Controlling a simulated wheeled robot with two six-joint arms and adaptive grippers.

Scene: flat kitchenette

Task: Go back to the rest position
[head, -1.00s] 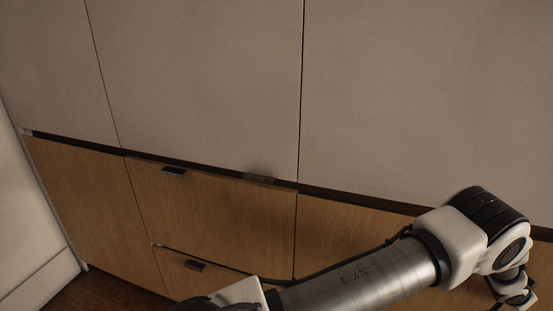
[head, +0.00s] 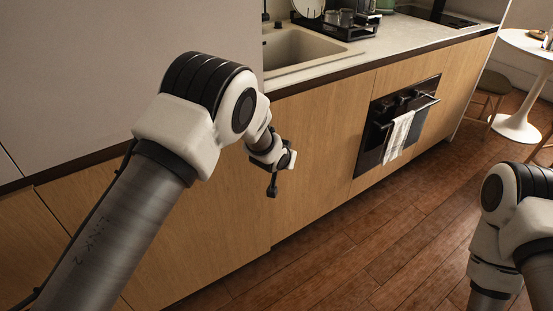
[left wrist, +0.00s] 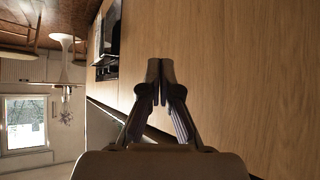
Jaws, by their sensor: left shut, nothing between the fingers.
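My left gripper (head: 272,188) hangs in front of the wooden cabinet fronts (head: 310,145) in the head view, at the end of my left arm. In the left wrist view its two fingers (left wrist: 160,75) are together with nothing between them, in front of a wooden cabinet panel (left wrist: 230,70). My right arm shows at the right edge of the head view. Its gripper is out of the picture.
A counter (head: 400,40) with a sink (head: 295,48) and a dish rack (head: 335,25) runs behind my left gripper. An oven (head: 385,125) with a towel (head: 398,136) is to the right. A white round table (head: 517,125) stands farther right. The wooden floor (head: 375,250) between my arms is clear.

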